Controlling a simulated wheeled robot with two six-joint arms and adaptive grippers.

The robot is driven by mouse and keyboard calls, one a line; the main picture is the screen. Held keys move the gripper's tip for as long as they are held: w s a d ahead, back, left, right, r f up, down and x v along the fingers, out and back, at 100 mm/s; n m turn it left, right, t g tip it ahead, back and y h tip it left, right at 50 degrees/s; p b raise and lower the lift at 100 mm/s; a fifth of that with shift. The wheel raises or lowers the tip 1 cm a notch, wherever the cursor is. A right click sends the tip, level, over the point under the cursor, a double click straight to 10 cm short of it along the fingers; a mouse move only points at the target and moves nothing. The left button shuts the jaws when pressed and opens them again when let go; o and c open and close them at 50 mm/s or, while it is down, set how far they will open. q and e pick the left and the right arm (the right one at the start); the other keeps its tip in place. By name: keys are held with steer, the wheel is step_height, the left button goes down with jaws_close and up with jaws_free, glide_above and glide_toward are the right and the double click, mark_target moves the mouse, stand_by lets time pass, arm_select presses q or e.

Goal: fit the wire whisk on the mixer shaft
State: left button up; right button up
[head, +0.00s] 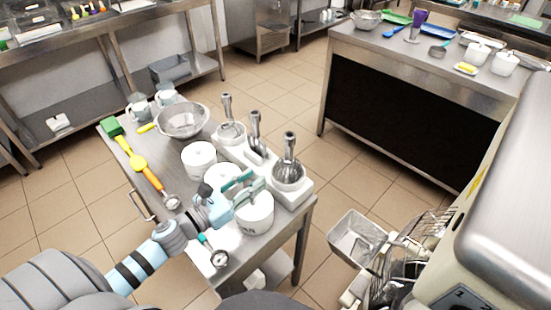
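Three metal mixer attachments stand upright in a white holder (231,151) on the steel cart, shanks up. The front one (289,166) has a rounded lower end and looks like the wire whisk, though its wires are hard to make out. My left gripper (250,186) is over white tubs, left of and nearer than the holder; its teal fingers are apart with nothing seen between them. The cream and silver mixer (505,205) is at the right edge. A wire piece (430,232) shows beside it; the mixer shaft cannot be made out. My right gripper is not clearly visible.
The cart also holds white tubs (199,159), a steel bowl (183,120), jugs, scoops and a green sponge (111,126). A steel pan (355,238) is between cart and mixer. A counter (400,55) stands behind; tiled floor separates it from the cart.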

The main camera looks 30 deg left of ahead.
mark_target(287, 154)
arm_select(q)
steer(key=shift+w+d+r+p, duration=0.25)
steer(key=shift+w+r+p, duration=0.4)
steer(key=shift+w+p, duration=0.4)
steer(key=shift+w+d+f+p, duration=0.2)
steer(key=shift+w+d+p, duration=0.05)
steer(key=shift+w+p, duration=0.4)
steer(key=x, duration=0.5)
steer(key=shift+w+f+p, duration=0.2)
steer(key=shift+f+p, duration=0.15)
steer(key=x, duration=0.3)
steer(key=shift+w+d+f+b, duration=0.1)
steer(key=shift+w+d+b, duration=0.05)
steer(key=shift+b, duration=0.25)
steer(key=shift+w+d, duration=0.2)
steer(key=shift+w, duration=0.5)
jaws_close()
arm_select(e)
steer(key=shift+s+d+r, duration=0.1)
steer(key=shift+s+r, duration=0.1)
steer(key=shift+r, duration=0.7)
steer(key=shift+s+r, duration=0.15)
steer(key=shift+r, duration=0.7)
